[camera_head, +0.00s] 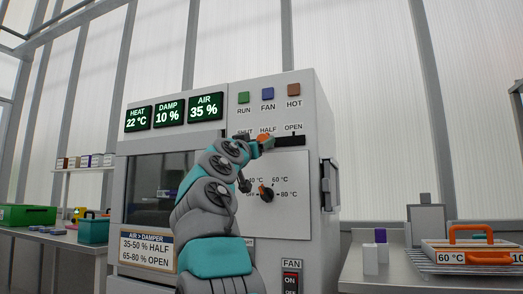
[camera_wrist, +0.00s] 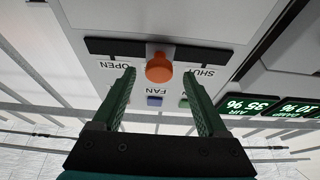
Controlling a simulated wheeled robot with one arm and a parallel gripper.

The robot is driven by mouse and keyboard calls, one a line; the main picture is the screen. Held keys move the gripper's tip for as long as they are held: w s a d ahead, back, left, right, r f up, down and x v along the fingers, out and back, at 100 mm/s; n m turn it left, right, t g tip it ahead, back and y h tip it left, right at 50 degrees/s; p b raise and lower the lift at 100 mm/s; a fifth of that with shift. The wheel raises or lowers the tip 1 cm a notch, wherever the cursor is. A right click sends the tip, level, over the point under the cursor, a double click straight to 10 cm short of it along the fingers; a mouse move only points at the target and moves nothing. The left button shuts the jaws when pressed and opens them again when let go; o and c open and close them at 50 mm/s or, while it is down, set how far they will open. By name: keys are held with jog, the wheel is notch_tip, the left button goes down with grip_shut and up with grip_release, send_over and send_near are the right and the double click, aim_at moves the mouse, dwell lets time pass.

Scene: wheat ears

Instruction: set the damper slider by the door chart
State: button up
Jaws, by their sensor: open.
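The damper slider's orange knob (camera_wrist: 159,68) sits near the middle of its dark slot (camera_wrist: 205,54), between the SHUT and OPEN labels. In the head view the knob (camera_head: 264,140) is beside the HALF label, partly hidden by my arm. My gripper (camera_wrist: 159,74) is open, its green fingertips on either side of the knob in the wrist view; I cannot tell whether they touch it. The door chart (camera_head: 146,246) reads AIR > DAMPER, 35-50 % HALF, 65-80 % OPEN. The AIR display (camera_head: 205,108) reads 35 %.
Above the slot are green RUN (camera_head: 243,98), blue FAN (camera_head: 267,93) and reddish HOT (camera_head: 293,90) buttons. A temperature dial (camera_head: 266,193) lies below it. Benches with items stand on both sides.

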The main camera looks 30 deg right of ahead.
jog(key=b+v, duration=0.2)
jog(key=v, duration=0.2)
dwell(0.4)
